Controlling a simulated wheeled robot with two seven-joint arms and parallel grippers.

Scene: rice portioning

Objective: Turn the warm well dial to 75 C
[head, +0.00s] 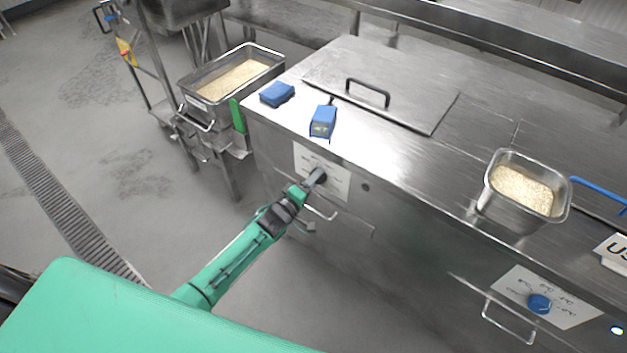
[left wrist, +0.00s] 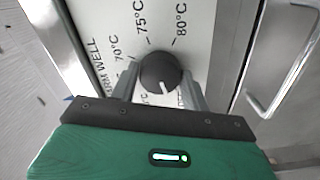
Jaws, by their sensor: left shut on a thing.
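The warm well dial is a round dark knob (left wrist: 159,69) in the left wrist view, on a white label plate (left wrist: 105,25) marked 70, 75 and 80 °C. A short white mark shows on the knob's lower edge, on the side away from the 75 °C and 80 °C numbers. My left gripper (head: 317,178) reaches the counter's front panel in the head view and hides most of the knob there. In the left wrist view its two fingers stand on either side of the knob, shut on it. My right gripper is not in view.
A metal handle (left wrist: 284,75) sticks out to the right of the label plate. On the counter are a blue block (head: 277,93), a blue-topped object (head: 323,120), a lidded well (head: 420,115) and a rice pan (head: 485,199).

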